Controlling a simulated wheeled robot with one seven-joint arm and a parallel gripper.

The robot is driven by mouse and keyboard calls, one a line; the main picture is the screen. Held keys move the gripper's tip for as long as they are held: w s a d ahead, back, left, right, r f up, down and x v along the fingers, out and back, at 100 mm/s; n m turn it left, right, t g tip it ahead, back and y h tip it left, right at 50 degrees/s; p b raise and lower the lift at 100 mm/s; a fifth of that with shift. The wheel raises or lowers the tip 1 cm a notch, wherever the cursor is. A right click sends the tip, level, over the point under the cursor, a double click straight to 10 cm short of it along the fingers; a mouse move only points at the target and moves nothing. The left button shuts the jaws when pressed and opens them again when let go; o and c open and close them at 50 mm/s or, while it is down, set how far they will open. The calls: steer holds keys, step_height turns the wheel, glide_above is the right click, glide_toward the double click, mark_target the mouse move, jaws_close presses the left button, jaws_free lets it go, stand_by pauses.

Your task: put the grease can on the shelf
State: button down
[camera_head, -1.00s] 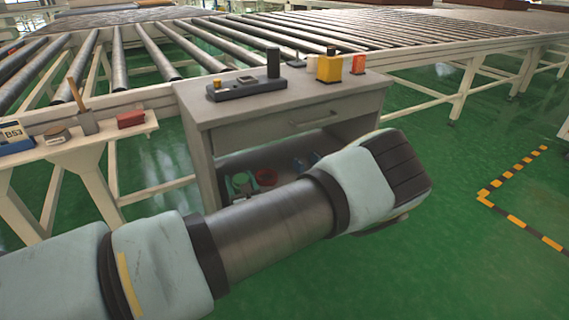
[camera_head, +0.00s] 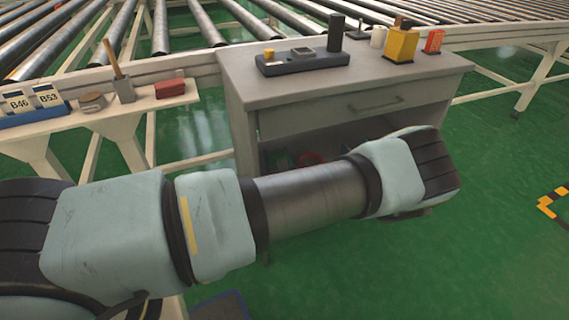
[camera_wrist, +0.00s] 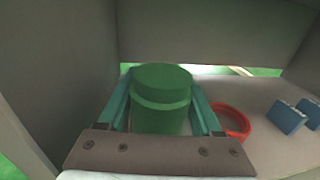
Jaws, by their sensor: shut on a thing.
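The green grease can (camera_wrist: 161,112) stands upright between the two green fingers of my gripper (camera_wrist: 160,85) in the wrist view. My gripper is shut on it, inside the open lower compartment of the grey cabinet (camera_head: 240,120). In the head view my arm hides most of that compartment, and I cannot clearly make out the can there. A narrow cream shelf (camera_head: 140,106) runs along the conveyor frame, left of the cabinet.
The shelf holds cards in a blue holder (camera_head: 40,106), a round tin (camera_head: 92,101), a brush cup (camera_head: 124,90) and a red block (camera_head: 170,88). A red ring (camera_wrist: 243,122) and blue pieces (camera_wrist: 287,117) lie right of the can. Compartment walls stand close around my gripper.

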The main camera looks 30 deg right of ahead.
steer(key=shift+f+b, duration=0.35)
steer(key=shift+f, duration=1.8)
steer(key=shift+f, duration=0.15)
steer(key=shift+c, duration=0.3)
jaws_free()
steer(key=shift+s, duration=0.25)
steer(key=v, duration=1.1)
steer(key=shift+s, duration=0.25)
